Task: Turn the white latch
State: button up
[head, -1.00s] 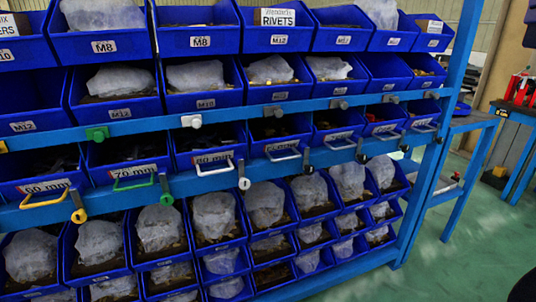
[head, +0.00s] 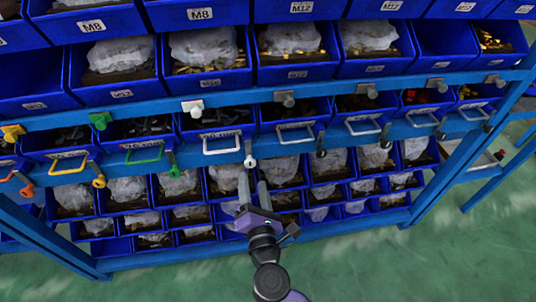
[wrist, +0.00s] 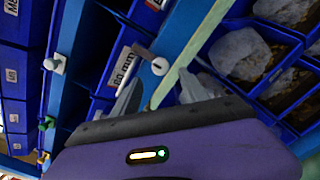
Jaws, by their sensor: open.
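The white latch (head: 249,157) is a small rounded piece on the lower blue beam, beside the right end of a white drawer handle (head: 222,150). Its pale round face also shows in the wrist view (wrist: 160,66), near the tips of my fingers. My gripper (head: 253,179) is open and empty just below the latch in the head view, with its fingers pointing up at it. In the wrist view the two grey fingers (wrist: 159,80) stand apart with the latch between and slightly beyond their tips. I cannot tell whether they touch it.
A white knob (head: 193,107) sits on the upper beam. Green (head: 174,168), yellow (head: 99,180) and black (head: 321,150) latches line the lower beam beside other coloured handles. Blue bins with bagged parts crowd above and below. Green floor (head: 440,250) is open at right.

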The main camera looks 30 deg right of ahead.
aim_at(250, 165)
jog(key=x, duration=0.7)
jog(key=shift+w+d+p, duration=0.15)
jog(key=shift+w+p, duration=0.15)
jog(key=shift+w, duration=0.05)
